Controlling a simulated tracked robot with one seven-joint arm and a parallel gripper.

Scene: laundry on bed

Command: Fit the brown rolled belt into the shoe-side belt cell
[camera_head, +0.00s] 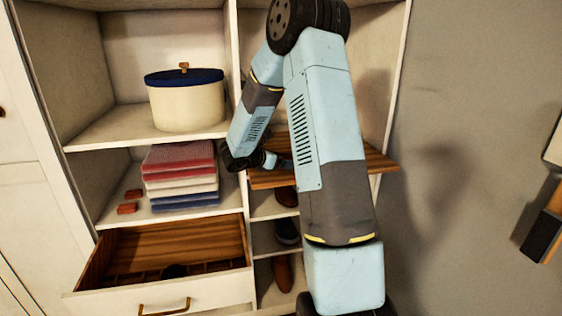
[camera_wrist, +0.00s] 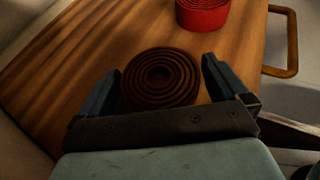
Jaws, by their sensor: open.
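The brown rolled belt (camera_wrist: 160,77) lies flat as a coil on a wooden pull-out board (camera_wrist: 60,85). My gripper (camera_wrist: 161,68) is open, with one finger on each side of the coil. I cannot tell whether the fingers touch it. In the head view my arm hides the belt and most of the gripper above the wooden board (camera_head: 380,162). An open drawer (camera_head: 165,298) at lower left has low wooden dividers forming cells and a dark round thing (camera_head: 175,271) in one. Which cell is the shoe-side belt cell, nearest the shoes, is partly hidden by the drawer front.
A red rolled belt (camera_wrist: 203,12) sits on the board beyond the brown one. The board has a handle (camera_wrist: 293,45). Folded towels (camera_head: 180,175) and small red blocks (camera_head: 127,208) lie on the shelf above the drawer. Shoes (camera_head: 286,232) fill cubbies right of it.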

